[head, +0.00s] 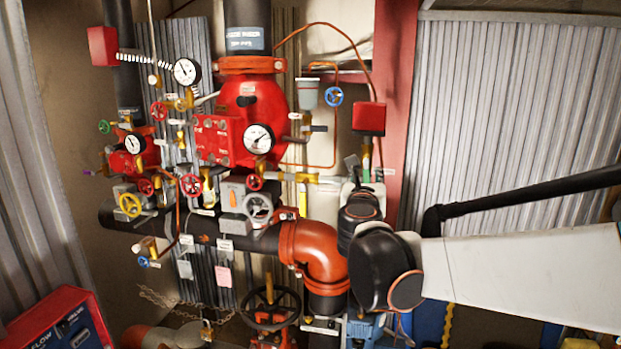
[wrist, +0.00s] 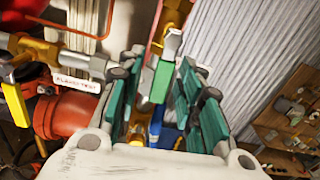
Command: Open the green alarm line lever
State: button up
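The green alarm line lever (wrist: 161,80) shows in the wrist view as a green sleeve on a metal handle. It joins a brass valve above. My gripper (wrist: 160,92) is open, with its teal-padded fingers on either side of the green sleeve. The right finger looks very close to it; I cannot tell whether they touch. In the head view the green lever (head: 366,160) is small, below a red box at the right end of the brass pipe. My arm and wrist partly cover that area.
A label reading "ALARM TEST" (wrist: 75,82) hangs left of my gripper. Red valve body (head: 240,130), gauges, several handwheels and an orange pipe elbow (head: 315,250) crowd the left. A red column (head: 393,100) stands close behind. Wooden shelving (wrist: 290,120) is at right.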

grip_shut()
jog(key=shift+a+m, duration=0.2)
jog(key=shift+m, duration=0.3)
grip_release()
jog(key=shift+s, duration=0.1)
